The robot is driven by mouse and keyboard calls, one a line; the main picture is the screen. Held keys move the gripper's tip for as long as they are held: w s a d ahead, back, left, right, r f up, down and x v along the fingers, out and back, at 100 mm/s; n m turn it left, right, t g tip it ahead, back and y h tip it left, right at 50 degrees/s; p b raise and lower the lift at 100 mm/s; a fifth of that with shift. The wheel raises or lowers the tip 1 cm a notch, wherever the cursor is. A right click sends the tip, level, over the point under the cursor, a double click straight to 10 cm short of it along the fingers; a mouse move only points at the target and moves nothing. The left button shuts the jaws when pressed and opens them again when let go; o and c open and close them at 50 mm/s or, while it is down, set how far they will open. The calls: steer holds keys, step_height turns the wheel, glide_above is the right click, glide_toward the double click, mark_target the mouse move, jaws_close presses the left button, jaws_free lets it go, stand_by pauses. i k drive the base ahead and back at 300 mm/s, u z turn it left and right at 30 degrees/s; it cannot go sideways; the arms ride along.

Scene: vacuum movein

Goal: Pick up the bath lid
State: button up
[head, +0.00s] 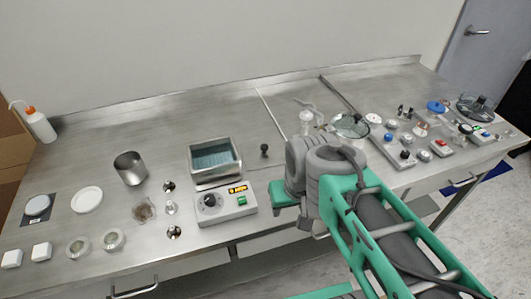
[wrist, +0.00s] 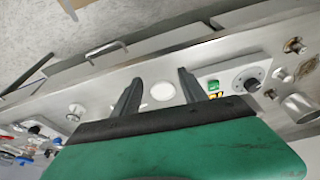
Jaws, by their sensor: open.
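The bath (head: 231,172) is a square steel tub of dark liquid behind its white control box (head: 222,209) in the head view. A small black knob (head: 264,150) stands on the bench just right of the bath. It may be the handle of the bath lid, whose steel plate I cannot tell from the bench. My gripper (wrist: 159,77) is open, with its two dark fingers apart and nothing held. A white disc (wrist: 163,91) shows on the bench between them in the wrist view. In the head view my wrist hides the bench right of the control box.
A steel beaker (head: 130,169), a white dish (head: 87,200) and small glassware stand left of the bath. A glass dish (head: 351,126) and several small instruments crowd the right side.

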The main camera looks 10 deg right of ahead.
mark_target(258, 154)
steer(key=k, duration=0.5)
steer(key=u, duration=0.35)
steer(key=i, duration=0.95)
steer(key=u, duration=0.3)
